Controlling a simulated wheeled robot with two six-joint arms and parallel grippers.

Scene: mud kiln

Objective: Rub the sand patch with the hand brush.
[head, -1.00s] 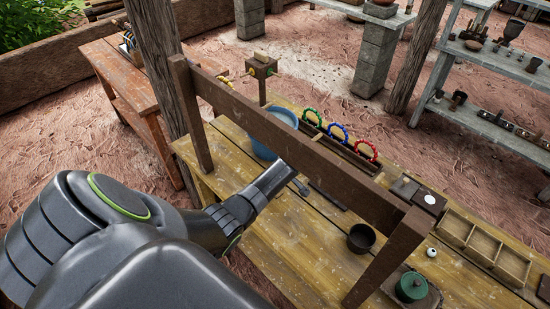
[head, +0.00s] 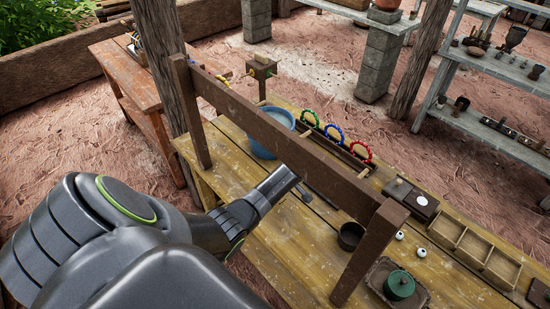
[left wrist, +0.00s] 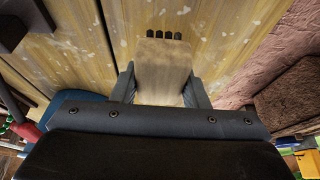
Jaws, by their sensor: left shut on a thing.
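My left gripper (left wrist: 162,82) is shut on the hand brush (left wrist: 163,62), a pale wooden block with dark tufts at its far end, in the left wrist view. The brush is over the pale-flecked wooden tabletop; I cannot tell whether it touches. In the head view my left arm reaches in from the left to the worktable (head: 290,255), and its hand (head: 278,182) is low over the boards, close to the dark beam. The brush is not clear there. I cannot single out the sand patch among the pale flecks. My right gripper is not in view.
A dark wooden beam (head: 270,130) on posts crosses above the table. Behind it are a blue basin (head: 267,146) and green, blue and red rings (head: 333,131). A dark pot (head: 351,236), green lidded pot (head: 399,284) and divided tray (head: 503,268) stand to the right.

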